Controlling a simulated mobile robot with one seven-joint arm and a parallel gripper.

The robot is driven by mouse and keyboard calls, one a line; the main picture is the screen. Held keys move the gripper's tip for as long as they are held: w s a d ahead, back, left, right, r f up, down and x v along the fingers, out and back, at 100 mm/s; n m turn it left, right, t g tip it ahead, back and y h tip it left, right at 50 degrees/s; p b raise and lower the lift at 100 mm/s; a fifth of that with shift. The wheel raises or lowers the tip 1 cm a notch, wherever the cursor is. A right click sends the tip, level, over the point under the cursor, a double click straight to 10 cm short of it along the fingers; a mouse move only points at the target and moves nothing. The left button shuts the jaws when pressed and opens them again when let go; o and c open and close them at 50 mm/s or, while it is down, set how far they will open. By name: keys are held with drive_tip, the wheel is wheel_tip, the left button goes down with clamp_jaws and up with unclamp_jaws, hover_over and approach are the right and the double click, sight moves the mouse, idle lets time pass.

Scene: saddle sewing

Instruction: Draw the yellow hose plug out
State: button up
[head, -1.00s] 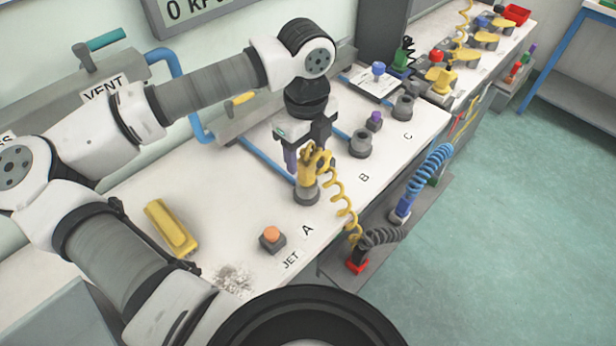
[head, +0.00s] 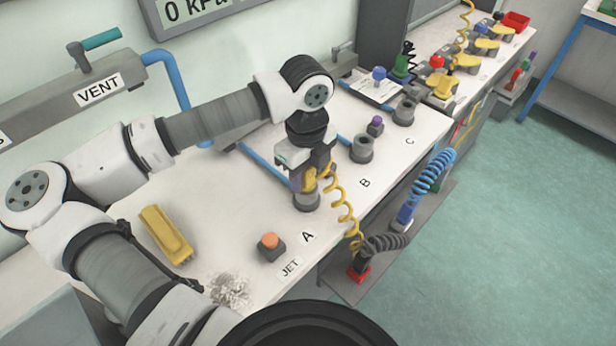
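The yellow hose plug (head: 310,182) stands upright in the grey socket (head: 306,202) beside the letter A on the bench. A coiled yellow hose (head: 342,205) runs from it down over the bench's front edge. My gripper (head: 311,182) points down at the plug, with its fingers around the upper part. One finger shows at the plug's left; the other is partly hidden, so I cannot tell if they press on it.
An orange button (head: 269,241) marked JET sits in front of the socket. A yellow block (head: 166,234) lies left on the bench near grey crumbs (head: 231,290). The empty socket (head: 362,150) at B stands to the right. A blue coiled hose (head: 433,170) hangs beyond the front edge.

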drive_tip(key=c, duration=0.7)
drive_tip(key=shift+r, duration=0.15)
drive_tip(key=shift+r+p, duration=0.8)
drive_tip(key=shift+r, duration=1.35)
drive_tip(key=shift+r, duration=0.1)
drive_tip(key=shift+r+p, duration=0.55)
drive_tip(key=shift+r, duration=1.4)
